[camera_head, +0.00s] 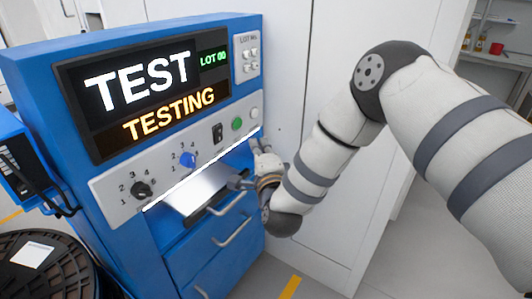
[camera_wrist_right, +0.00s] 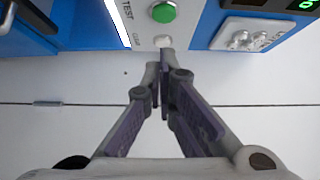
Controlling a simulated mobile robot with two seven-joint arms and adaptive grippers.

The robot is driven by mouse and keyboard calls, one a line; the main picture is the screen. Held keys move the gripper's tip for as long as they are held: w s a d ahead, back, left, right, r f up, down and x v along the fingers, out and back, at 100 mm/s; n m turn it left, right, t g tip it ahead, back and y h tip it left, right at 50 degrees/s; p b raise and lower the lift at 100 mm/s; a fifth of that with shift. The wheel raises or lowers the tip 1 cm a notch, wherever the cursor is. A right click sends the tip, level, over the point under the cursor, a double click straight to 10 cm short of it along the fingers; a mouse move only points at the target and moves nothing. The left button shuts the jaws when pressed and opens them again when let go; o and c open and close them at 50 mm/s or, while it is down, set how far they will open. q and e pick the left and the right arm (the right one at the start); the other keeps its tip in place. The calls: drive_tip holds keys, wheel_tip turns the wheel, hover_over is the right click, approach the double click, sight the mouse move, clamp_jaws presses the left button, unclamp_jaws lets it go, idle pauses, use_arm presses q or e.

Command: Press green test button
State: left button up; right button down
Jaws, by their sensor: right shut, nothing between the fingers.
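The blue test station (camera_head: 110,200) stands at left in the head view, its screen (camera_head: 145,95) reading "TEST", "TESTING" and "LOT 00". The round green button (camera_head: 237,124) sits on the light panel under the screen, beside a smaller white button (camera_head: 254,112). In the wrist view the green button (camera_wrist_right: 163,12) is at the top, with the white button (camera_wrist_right: 162,41) marked "CLEAR" below it. My right gripper (camera_wrist_right: 161,60) is shut and empty, its tips close to the white button; contact cannot be told. In the head view the right gripper (camera_head: 262,148) is below the buttons. My left gripper is not in view.
The panel also carries a black knob (camera_head: 142,189), a blue knob (camera_head: 187,159) and a black switch (camera_head: 217,133). A lit slot tray (camera_head: 195,190) and drawers (camera_head: 225,250) are below. A small keypad (camera_head: 247,55) is above the buttons. White cabinets stand behind.

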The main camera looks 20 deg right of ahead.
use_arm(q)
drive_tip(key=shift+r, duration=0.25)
use_arm(e)
drive_tip(key=v, duration=0.3)
drive_tip(key=shift+s+d, duration=0.1)
drive_tip(key=shift+s, duration=0.1)
drive_tip(key=shift+r, duration=0.1)
drive_tip(key=s+a+f+n+g+y+p, duration=0.3)
drive_tip(key=s+f+n+g, duration=0.7)
drive_tip(key=s+f, duration=0.95)
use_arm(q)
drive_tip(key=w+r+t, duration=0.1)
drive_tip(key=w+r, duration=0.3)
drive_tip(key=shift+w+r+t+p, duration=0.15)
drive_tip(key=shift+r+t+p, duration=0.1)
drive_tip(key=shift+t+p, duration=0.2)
use_arm(e)
drive_tip(key=s+d+f+n+g, duration=0.1)
drive_tip(key=s+n+g, duration=0.4)
drive_tip(key=s, duration=1.1)
drive_tip(key=s+d+f+n+g+y, duration=0.1)
drive_tip(key=s+n+g, duration=0.4)
drive_tip(key=s, duration=1.1)
drive_tip(key=shift+d, duration=0.4)
